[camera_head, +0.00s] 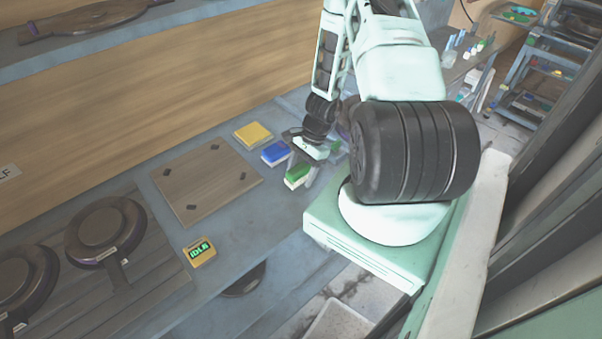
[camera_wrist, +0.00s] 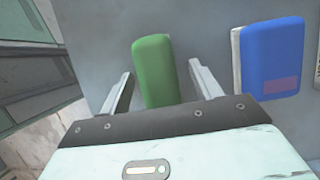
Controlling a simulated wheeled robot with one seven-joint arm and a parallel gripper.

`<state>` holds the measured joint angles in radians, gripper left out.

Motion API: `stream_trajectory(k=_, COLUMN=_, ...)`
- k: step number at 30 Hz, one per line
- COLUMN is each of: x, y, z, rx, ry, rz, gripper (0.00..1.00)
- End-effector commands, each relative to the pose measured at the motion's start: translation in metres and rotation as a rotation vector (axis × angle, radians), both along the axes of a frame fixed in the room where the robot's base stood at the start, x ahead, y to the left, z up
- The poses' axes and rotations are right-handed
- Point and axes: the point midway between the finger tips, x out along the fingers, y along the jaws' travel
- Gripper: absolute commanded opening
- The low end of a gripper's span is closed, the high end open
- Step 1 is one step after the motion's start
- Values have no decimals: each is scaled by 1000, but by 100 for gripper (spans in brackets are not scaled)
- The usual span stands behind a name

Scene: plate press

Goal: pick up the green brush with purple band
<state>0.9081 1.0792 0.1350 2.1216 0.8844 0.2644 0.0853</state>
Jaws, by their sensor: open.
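A green brush (camera_head: 297,173) with a pale underside lies on the grey-blue bench near its front edge. In the wrist view the green brush (camera_wrist: 155,70) is between the two spread fingers of my gripper (camera_wrist: 160,74), with a visible gap on each side. I see no purple band on it; its near end is hidden behind my gripper body. In the head view my gripper (camera_head: 308,158) is right over the brush. A blue brush (camera_head: 275,153) lies just to the left; in the wrist view the blue brush (camera_wrist: 272,58) shows a purplish patch.
A yellow block (camera_head: 253,134) lies beyond the blue brush. A wooden board (camera_head: 205,181) with dark corner pieces is to the left. A yellow IDLE display (camera_head: 200,251) and dark round plates (camera_head: 104,232) are farther left. A bit of green (camera_head: 335,146) shows behind my gripper.

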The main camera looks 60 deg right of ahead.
Motion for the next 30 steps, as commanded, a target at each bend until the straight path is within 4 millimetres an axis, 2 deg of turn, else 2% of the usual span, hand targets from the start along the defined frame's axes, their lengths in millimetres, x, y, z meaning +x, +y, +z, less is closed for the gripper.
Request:
stream_trajectory(k=10, x=0, y=0, z=-1, rx=0, ry=0, rz=0, gripper=64)
stream_trajectory(k=11, x=0, y=0, z=-1, rx=0, ry=0, rz=0, gripper=61)
stream_trajectory(k=16, x=0, y=0, z=-1, rx=0, ry=0, rz=0, gripper=14)
stream_trajectory(k=30, x=0, y=0, z=6, rx=0, ry=0, rz=-1, gripper=14)
